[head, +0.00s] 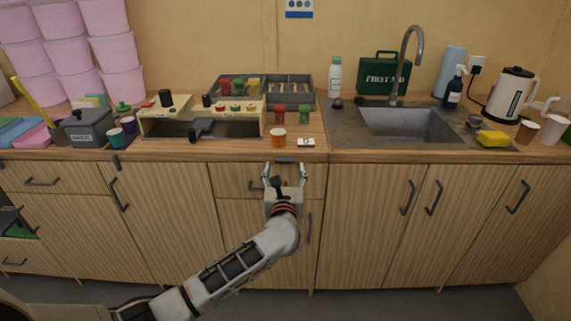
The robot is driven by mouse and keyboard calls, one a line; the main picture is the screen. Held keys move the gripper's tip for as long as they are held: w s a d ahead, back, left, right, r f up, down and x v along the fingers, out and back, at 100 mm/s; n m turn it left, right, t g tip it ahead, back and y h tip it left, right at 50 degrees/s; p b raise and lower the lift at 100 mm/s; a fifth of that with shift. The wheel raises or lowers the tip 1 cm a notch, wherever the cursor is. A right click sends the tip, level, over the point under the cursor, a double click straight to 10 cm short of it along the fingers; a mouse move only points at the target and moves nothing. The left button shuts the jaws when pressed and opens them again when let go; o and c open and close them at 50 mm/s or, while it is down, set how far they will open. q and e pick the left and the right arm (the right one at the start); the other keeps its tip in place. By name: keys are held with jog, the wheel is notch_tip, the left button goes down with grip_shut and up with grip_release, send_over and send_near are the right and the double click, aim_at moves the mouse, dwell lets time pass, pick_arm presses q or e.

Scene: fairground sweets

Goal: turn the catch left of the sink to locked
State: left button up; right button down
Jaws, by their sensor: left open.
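The catch (287,160) left of the sink (408,124) is a small dark bar at the counter's front edge, above a drawer (233,181). It looks roughly horizontal; its locked or unlocked marking cannot be read. My left gripper (284,170) is open, its fingers pointing up toward the counter edge, just below the catch in the picture. One finger is on each side of the catch's lower area. I cannot tell whether they touch anything. The gripper partly hides the drawer front and its handle. My right gripper is not in view.
Another dark catch (116,163) sits upright farther left. An orange cup (278,138) and a small white item (306,142) stand on the counter just above the gripper. A cream-coloured unit (155,124) and a grey tray (309,97) stand behind. Drawer handles jut from the fronts.

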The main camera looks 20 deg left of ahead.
aim_at(285, 161)
pick_arm(q)
jog(key=shift+x, duration=1.2)
jog(key=shift+w+a, duration=0.1)
jog(key=shift+w, duration=0.45)
jog(key=c, duration=1.1)
